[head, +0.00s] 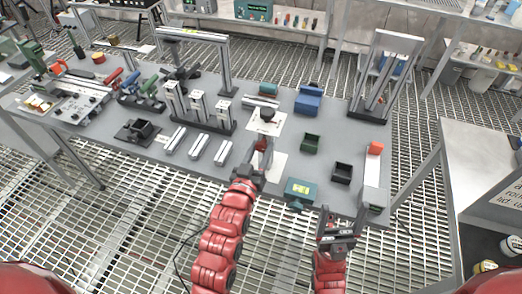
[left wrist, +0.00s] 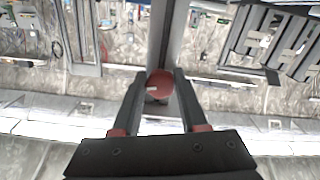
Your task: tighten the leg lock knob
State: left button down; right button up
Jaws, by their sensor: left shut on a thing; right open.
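The lock knob is a round red knob with a small white mark. It shows in the left wrist view (left wrist: 160,85), in front of a grey upright bar (left wrist: 170,30). My left gripper (left wrist: 159,88) has one finger on each side of the knob and is shut on it. In the head view my left gripper (head: 261,158) is at the table's front middle, where a small red part shows at its tips. The gripper hides most of the knob there. My right gripper (head: 338,222) is open and empty by the front edge, right of the left one.
A teal box (head: 299,190) lies between my grippers. A side table (head: 482,150) is at right.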

pick_arm(q)
jog(key=shift+f+m+b, duration=0.1)
jog(key=shift+m+b, duration=0.3)
jog(key=shift+m, duration=0.8)
jog(key=shift+c, duration=2.2)
grip_release()
